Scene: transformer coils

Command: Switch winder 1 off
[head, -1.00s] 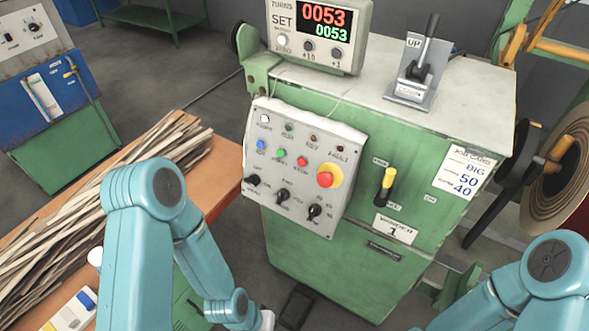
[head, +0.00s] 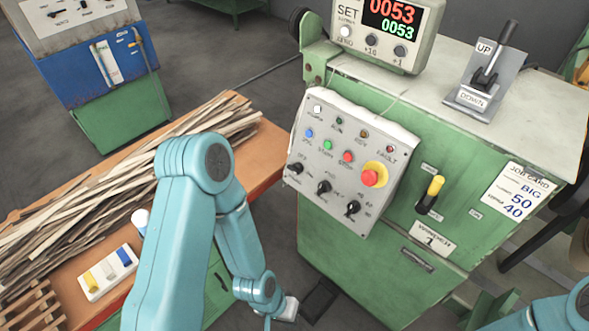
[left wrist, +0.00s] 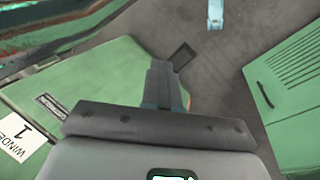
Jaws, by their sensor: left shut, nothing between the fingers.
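Winder 1 is a green cabinet (head: 350,255) with a plate marked 1 (head: 431,239) on its front. A yellow-handled switch (head: 432,193) sits above the plate, its handle pointing up and slightly right; its small labels are too blurred to read. The grey control panel (head: 330,165) left of it has coloured buttons, black knobs and a red button on yellow. My left gripper (left wrist: 160,72) is shut and empty in the left wrist view, with the cabinet front and plate to its left. In the head view my left arm hangs low, left of the cabinet. My right gripper is out of view.
A counter (head: 388,22) reading 0053 and an UP/DOWN lever (head: 487,62) stand on top. An orange bench (head: 262,150) with wooden strips (head: 120,190) is at left. A blue and green cabinet (head: 100,75) stands behind.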

